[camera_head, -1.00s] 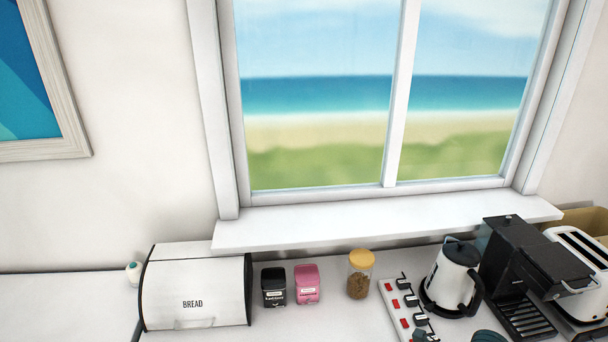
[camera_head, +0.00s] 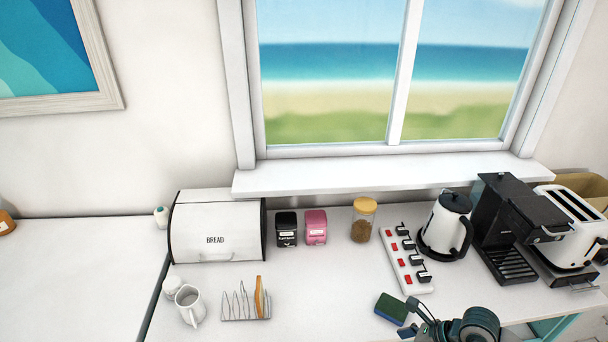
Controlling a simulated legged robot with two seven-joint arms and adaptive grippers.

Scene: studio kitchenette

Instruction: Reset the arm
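My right gripper (camera_head: 418,318) is at the bottom right of the head view, over the front of the counter. Its dark arm comes in from the bottom edge beside it. A green and blue sponge (camera_head: 391,309) lies on the counter just left of the gripper. My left gripper is not in view.
The counter (camera_head: 320,270) holds a bread bin (camera_head: 215,240), black canister (camera_head: 287,229), pink canister (camera_head: 316,227), jar (camera_head: 362,220), power strip (camera_head: 407,260), kettle (camera_head: 446,226), coffee machine (camera_head: 510,225) and toaster (camera_head: 572,225). A toast rack (camera_head: 245,305) and white jug (camera_head: 189,305) stand front left.

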